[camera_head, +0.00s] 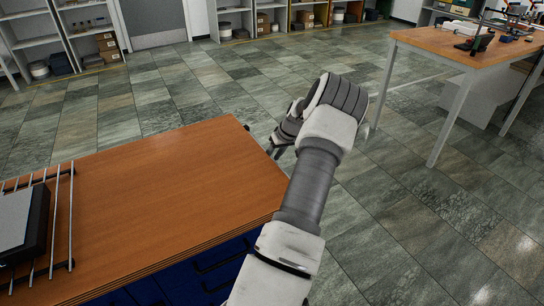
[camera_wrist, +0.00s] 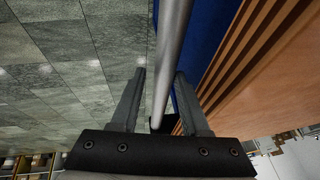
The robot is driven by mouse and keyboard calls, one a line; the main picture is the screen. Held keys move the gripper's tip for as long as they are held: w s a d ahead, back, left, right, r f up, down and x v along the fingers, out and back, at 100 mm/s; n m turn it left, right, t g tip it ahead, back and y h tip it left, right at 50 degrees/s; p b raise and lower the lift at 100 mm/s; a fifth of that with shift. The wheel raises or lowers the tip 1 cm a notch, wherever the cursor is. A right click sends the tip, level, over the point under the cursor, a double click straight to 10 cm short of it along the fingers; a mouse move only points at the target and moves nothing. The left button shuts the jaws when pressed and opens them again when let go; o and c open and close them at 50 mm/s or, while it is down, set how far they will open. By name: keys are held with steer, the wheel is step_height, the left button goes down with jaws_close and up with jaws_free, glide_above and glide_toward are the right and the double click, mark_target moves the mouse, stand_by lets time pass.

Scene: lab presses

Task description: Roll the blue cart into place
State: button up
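The blue cart (camera_head: 205,270) has a wooden top (camera_head: 150,205) and stands at the lower left in the head view. Its blue side (camera_wrist: 205,35) and layered wooden edge (camera_wrist: 255,60) show in the wrist view. My gripper (camera_head: 275,148) is at the cart's right edge in the head view. In the wrist view my gripper (camera_wrist: 158,95) is open, with a finger on each side of the cart's metal handle bar (camera_wrist: 172,50). A gap shows between the left finger and the bar; the right finger is close to the blue side.
A metal rack (camera_head: 62,215) with a grey and black device (camera_head: 25,225) sits on the cart's left part. A wooden table (camera_head: 470,50) with tools stands at the upper right. Shelves (camera_head: 90,30) line the back wall. Tiled floor (camera_head: 390,220) between cart and table is clear.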

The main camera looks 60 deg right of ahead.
steer(key=p+v, duration=0.2)
steer(key=v, duration=1.5)
steer(key=shift+r, duration=0.2)
